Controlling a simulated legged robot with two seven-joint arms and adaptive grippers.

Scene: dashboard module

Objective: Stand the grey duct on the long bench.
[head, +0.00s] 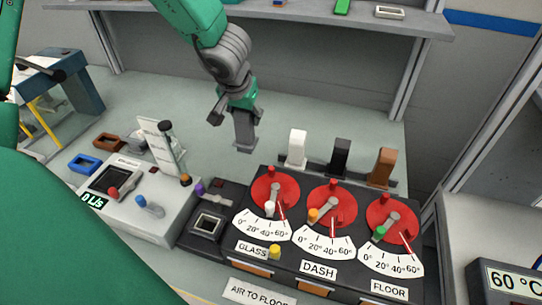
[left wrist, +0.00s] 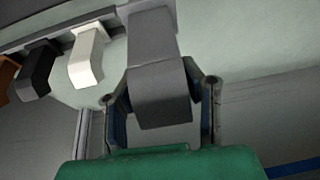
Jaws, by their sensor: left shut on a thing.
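The grey duct (head: 245,134) is a blocky, bent piece in the head view, to the left of the white duct. My left gripper (head: 233,108) is shut on it, and the duct points down from the fingers. In the left wrist view the duct (left wrist: 160,95) fills the space between the two dark fingers (left wrist: 160,105). Whether its lower end touches anything is unclear. The pale green bench top (head: 320,105) stretches behind the module. My right gripper is not in view.
The white duct (head: 297,147), black duct (head: 341,156) and brown duct (head: 382,165) stand behind the dashboard module (head: 300,262) with its red dials. A meter box (head: 150,208) stands to the left. A shelf (head: 340,18) runs along the back. Clear bench lies behind the ducts.

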